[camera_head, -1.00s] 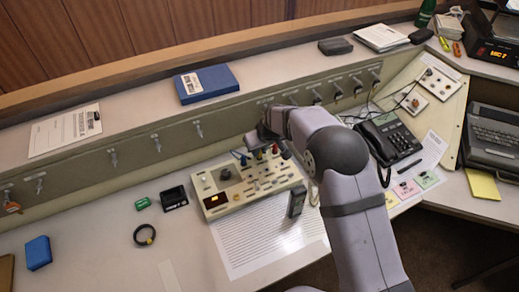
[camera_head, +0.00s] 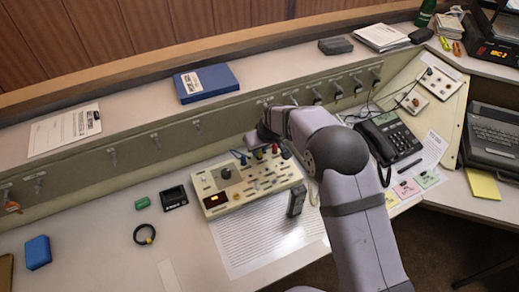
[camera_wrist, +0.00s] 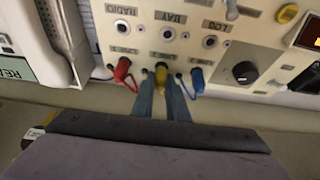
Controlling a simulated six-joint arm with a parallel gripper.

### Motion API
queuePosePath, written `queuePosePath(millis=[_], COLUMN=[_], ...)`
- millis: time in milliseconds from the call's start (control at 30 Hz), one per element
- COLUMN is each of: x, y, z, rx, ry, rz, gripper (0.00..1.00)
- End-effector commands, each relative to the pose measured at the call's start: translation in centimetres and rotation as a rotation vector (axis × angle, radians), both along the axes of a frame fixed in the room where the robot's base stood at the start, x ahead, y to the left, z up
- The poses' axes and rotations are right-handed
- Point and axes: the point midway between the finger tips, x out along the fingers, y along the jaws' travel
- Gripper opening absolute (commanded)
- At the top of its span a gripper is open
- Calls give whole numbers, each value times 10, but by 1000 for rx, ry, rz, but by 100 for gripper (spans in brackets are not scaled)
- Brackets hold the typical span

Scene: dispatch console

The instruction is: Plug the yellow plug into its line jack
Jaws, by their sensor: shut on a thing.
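The yellow plug (camera_wrist: 161,76) is between the fingertips of my gripper (camera_wrist: 162,90), which is shut on it, in the wrist view. The plug's tip end points at the panel in the middle of the line row, between the red plug (camera_wrist: 122,71) and the blue plug (camera_wrist: 194,80). Its contact with the jack is hidden, so I cannot tell how far in it sits. In the head view my gripper (camera_head: 264,142) is at the back edge of the beige console (camera_head: 212,210) and largely hides the yellow plug.
A dark knob (camera_wrist: 244,72) is to the right. A handset (camera_wrist: 42,45) is to the left. A telephone (camera_head: 388,135) stands right of my arm.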

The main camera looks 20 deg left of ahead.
Motion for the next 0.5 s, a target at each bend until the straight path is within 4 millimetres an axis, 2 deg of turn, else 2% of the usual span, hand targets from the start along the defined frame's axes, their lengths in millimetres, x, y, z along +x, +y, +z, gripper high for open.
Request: queuePosePath(millis=[500], x=[0], y=[0], z=[-5], rx=[-1], ry=[1], rz=[0], gripper=[0])
